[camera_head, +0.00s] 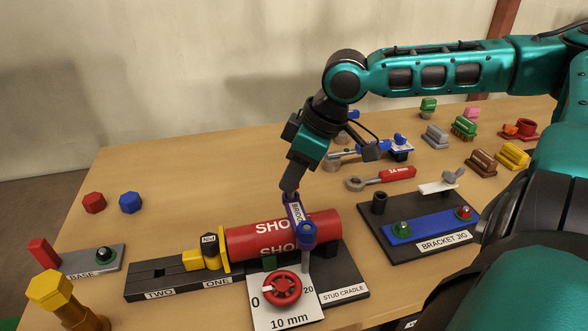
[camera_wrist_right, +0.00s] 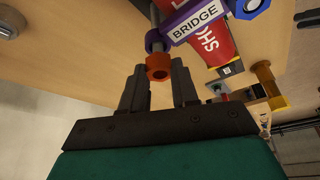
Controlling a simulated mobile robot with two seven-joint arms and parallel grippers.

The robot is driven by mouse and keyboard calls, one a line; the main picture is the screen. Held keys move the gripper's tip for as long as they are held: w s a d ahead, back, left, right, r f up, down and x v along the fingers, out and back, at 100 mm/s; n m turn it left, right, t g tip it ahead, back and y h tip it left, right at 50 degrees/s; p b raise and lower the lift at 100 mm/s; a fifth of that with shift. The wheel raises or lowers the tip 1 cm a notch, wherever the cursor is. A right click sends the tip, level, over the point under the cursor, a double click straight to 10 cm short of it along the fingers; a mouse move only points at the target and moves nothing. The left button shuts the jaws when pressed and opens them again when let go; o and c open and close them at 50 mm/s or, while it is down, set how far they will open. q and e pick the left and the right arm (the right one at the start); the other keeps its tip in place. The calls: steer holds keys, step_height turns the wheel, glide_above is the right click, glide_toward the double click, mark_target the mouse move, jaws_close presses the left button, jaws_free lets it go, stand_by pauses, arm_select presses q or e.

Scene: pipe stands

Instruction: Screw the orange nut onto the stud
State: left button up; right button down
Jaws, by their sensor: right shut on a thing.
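In the head view the nut is hidden. A blue nut (camera_head: 307,230) is at the bridge's near end. My left gripper is not in view.
The stud cradle (camera_head: 345,292) holds the pipe, with a red-dial gauge (camera_head: 283,289) in front. The bracket jig (camera_head: 405,247) stands to the right, with a red wrench (camera_head: 395,174) behind it. Red (camera_head: 94,202) and blue (camera_head: 130,202) nuts lie at left. The back-left table is clear.

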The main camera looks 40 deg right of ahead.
steer(key=shift+f+b, duration=0.65)
steer(key=shift+f, duration=0.45)
